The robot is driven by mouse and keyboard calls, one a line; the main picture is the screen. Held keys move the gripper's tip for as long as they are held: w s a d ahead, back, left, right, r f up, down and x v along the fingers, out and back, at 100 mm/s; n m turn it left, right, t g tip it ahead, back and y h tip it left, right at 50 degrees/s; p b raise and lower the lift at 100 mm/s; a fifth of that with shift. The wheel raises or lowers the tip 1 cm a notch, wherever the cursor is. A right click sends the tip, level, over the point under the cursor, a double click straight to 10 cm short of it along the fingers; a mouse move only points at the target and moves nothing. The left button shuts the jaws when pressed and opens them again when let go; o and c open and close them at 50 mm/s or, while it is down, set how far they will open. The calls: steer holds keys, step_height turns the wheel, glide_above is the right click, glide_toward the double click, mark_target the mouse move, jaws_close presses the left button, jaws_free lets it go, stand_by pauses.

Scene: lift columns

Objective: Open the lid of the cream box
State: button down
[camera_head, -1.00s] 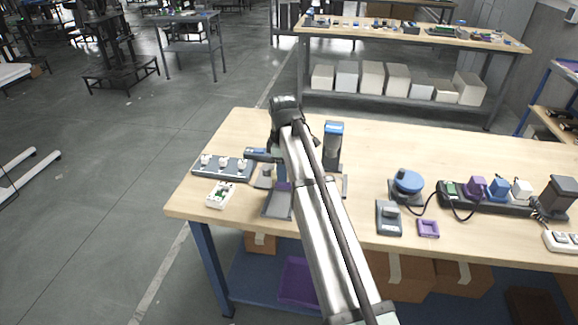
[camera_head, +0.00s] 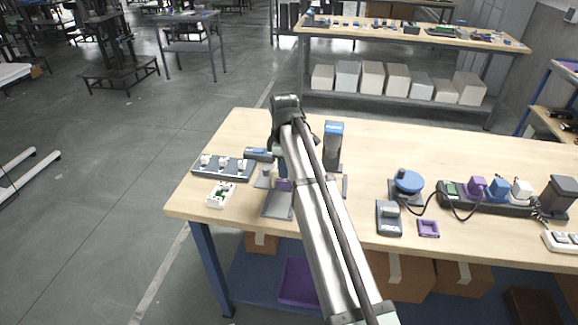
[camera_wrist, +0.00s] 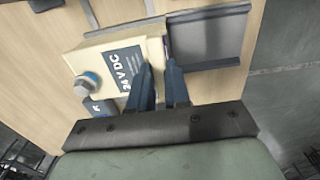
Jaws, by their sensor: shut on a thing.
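The cream box (camera_wrist: 112,52) shows in the wrist view, with a dark label reading "24V DC" (camera_wrist: 122,68) and a round metal knob with a blue ring (camera_wrist: 86,86) on its face. My gripper (camera_wrist: 159,66) has its two blue fingers at the right edge of the box, one in front of the label and one beside the edge. They are shut on that edge part, which looks like the lid's edge; the grip itself is mostly hidden. In the head view my arm covers the cream box, and only part of my fingers shows.
A grey plate (camera_wrist: 205,42) lies against the box's right side. On the bench (camera_head: 240,135) stand a grey strip with white knobs (camera_head: 222,168), a small white box (camera_head: 220,194), a dark upright block (camera_head: 333,145) and a blue round device (camera_head: 407,181). The bench's left edge is close.

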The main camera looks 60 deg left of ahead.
steer(key=shift+w+a, duration=3.05)
steer(key=c, duration=1.1)
jaws_free()
steer(key=shift+r, duration=0.15)
steer(key=shift+r, duration=2.85)
steer(key=shift+d, duration=0.1)
